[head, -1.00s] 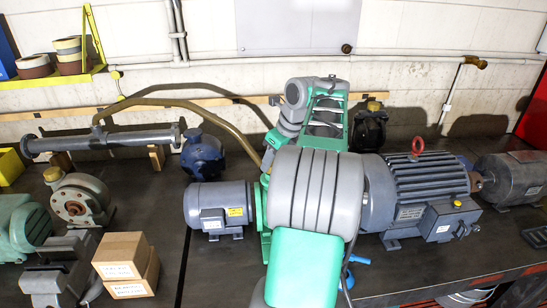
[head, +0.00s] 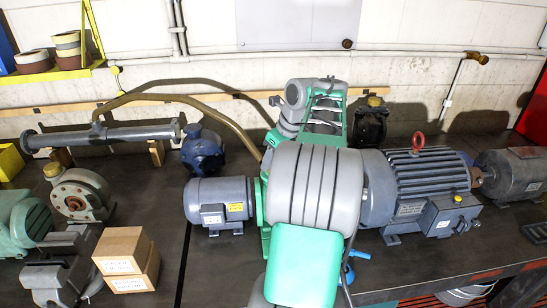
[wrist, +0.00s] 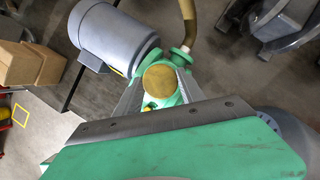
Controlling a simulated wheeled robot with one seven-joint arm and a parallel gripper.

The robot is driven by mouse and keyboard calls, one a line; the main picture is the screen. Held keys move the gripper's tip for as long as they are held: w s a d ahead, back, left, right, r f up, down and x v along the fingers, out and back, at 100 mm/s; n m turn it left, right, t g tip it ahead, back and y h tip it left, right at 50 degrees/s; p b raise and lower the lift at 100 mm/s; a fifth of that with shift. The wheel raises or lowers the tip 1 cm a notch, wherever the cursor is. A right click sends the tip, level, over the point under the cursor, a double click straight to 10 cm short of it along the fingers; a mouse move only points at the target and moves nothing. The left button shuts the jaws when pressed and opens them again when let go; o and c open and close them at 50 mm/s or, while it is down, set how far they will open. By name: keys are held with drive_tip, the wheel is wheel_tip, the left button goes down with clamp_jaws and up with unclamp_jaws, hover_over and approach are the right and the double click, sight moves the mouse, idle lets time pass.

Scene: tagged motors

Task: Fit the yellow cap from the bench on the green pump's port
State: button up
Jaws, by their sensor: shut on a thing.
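The green pump (wrist: 148,67) lies below my gripper in the wrist view, joined to a grey motor. In the head view only a green edge of the pump (head: 259,205) shows beside that motor; my arm hides the rest. The round yellow cap (wrist: 159,80) is between the fingers of my gripper (wrist: 160,92), which is shut on it. The cap is in line with the pump's body from above and covers what is under it. I cannot tell whether it touches the port. The gripper and cap are hidden in the head view.
The grey motor (wrist: 113,38) is left of the pump. A brown hose (wrist: 188,22) rises from the pump's side flange (wrist: 181,56). In the head view, a large grey motor (head: 418,195) stands close right of my arm. Cardboard boxes (head: 125,258) sit at front left.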

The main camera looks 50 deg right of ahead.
drive_tip(key=shift+f, duration=0.9)
drive_tip(key=o, duration=1.4)
wheel_tip(320, 180, up, 4)
drive_tip(key=p, duration=0.6)
drive_tip(key=shift+r, duration=1)
drive_tip(key=v, duration=0.8)
